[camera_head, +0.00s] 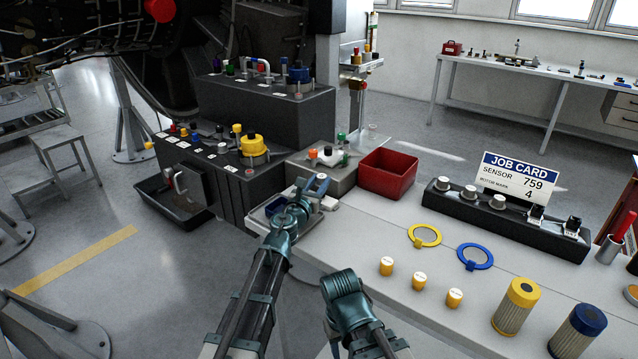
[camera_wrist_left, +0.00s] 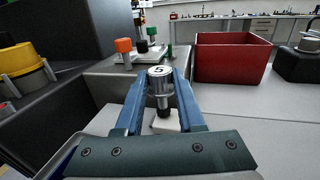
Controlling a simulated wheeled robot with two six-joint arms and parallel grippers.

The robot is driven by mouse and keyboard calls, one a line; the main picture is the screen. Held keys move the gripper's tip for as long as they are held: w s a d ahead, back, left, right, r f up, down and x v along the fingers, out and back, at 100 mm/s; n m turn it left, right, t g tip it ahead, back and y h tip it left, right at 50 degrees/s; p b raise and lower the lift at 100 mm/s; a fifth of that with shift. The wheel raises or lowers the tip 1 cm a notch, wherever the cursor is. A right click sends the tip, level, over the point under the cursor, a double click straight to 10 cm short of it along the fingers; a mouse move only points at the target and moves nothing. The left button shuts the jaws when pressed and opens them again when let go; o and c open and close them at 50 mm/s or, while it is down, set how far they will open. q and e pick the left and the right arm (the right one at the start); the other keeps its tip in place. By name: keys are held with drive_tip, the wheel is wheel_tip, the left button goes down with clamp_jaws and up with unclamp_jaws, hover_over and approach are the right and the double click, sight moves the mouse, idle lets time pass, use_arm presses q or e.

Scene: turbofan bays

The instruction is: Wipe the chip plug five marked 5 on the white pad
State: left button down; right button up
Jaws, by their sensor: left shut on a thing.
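My left gripper (camera_head: 312,188) is shut on a silver, round-topped plug (camera_wrist_left: 160,80) with a dark mark on its top face. I cannot tell whether the end touches the pad. In the head view the white pad (camera_head: 329,203) shows beside the gripper, at the bench's left end. My right arm's end is low in the head view, over the bench's front edge; its fingertips are hidden.
A red bin (camera_head: 388,174) stands just right of the left gripper. A grey block with coloured plugs (camera_head: 328,156) is behind it. Yellow (camera_head: 425,236) and blue rings, several capped pots and two filters lie to the right. A black sensor rack (camera_head: 505,219) stands beyond.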

use_arm(q)
drive_tip(key=shift+f+b, duration=0.45)
drive_tip(key=shift+b, duration=0.05)
idle(0.9)
drive_tip(key=shift+d, duration=0.1)
drive_tip(key=shift+s+d+r, duration=0.1)
drive_tip(key=shift+s+d, duration=0.4)
drive_tip(key=shift+d, duration=0.05)
drive_tip(key=shift+s+d, duration=0.1)
drive_tip(key=shift+d, duration=0.05)
drive_tip(key=shift+s+d, duration=0.4)
drive_tip(key=shift+d, duration=0.15)
drive_tip(key=shift+w+a, duration=0.1)
drive_tip(key=shift+w+a, duration=0.45)
drive_tip(key=shift+a, duration=0.15)
drive_tip(key=shift+w+a, duration=0.1)
